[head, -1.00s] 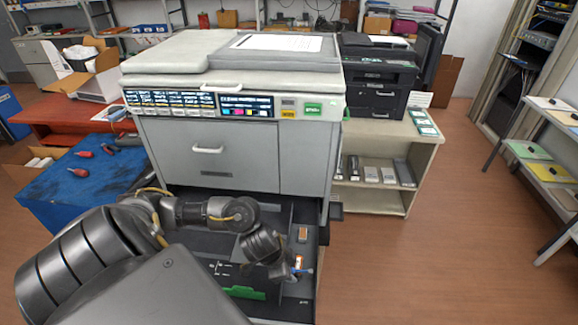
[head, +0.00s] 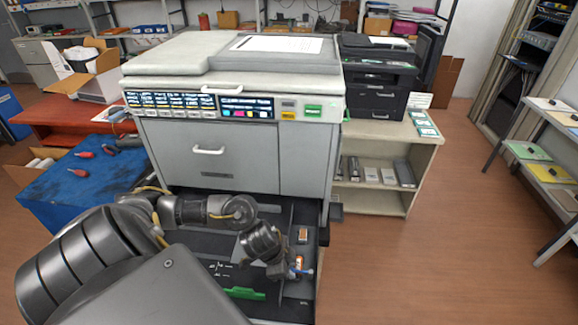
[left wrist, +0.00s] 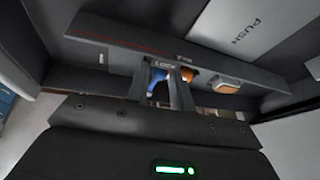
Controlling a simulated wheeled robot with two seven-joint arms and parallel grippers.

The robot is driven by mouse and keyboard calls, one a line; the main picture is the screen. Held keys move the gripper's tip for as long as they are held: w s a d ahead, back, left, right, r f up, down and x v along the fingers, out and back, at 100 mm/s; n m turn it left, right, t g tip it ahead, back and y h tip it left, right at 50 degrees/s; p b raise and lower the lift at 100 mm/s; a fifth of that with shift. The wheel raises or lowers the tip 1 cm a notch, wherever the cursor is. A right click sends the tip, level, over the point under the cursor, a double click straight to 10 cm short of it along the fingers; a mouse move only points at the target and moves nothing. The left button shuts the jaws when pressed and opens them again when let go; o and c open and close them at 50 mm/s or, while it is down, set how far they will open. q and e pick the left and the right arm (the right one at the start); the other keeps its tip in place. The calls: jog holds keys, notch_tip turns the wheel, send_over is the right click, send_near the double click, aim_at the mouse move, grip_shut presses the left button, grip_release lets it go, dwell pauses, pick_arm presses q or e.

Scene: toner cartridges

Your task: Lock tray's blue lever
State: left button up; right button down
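The tray (head: 215,251) is a dark drawer pulled out below the large grey printer. The blue lever (head: 307,273) shows as a small blue tip at the tray's right side, beside an orange-and-white part (head: 298,261). My left gripper (head: 287,271) is low over the tray, just left of the lever. In the left wrist view the blue lever (left wrist: 157,78) shows in the gap between my left gripper's fingers (left wrist: 163,88), under a "LOCK" label (left wrist: 165,66). The fingers are apart; contact with the lever cannot be told. My right gripper is not in view.
The printer (head: 230,150) stands over the tray. An orange-brown latch (head: 303,234) sits behind the lever, and a green handle (head: 245,293) is at the tray's front. A shelf (head: 385,195) with boxes stands to the right. The floor at right is clear.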

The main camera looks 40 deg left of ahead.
pick_arm(q)
jog(key=o, duration=0.3)
jog(key=shift+r, duration=0.1)
jog(key=p+v, duration=0.2)
jog(key=v, duration=0.8)
jog(key=shift+s+a+r, duration=0.15)
jog(key=shift+r, duration=0.1)
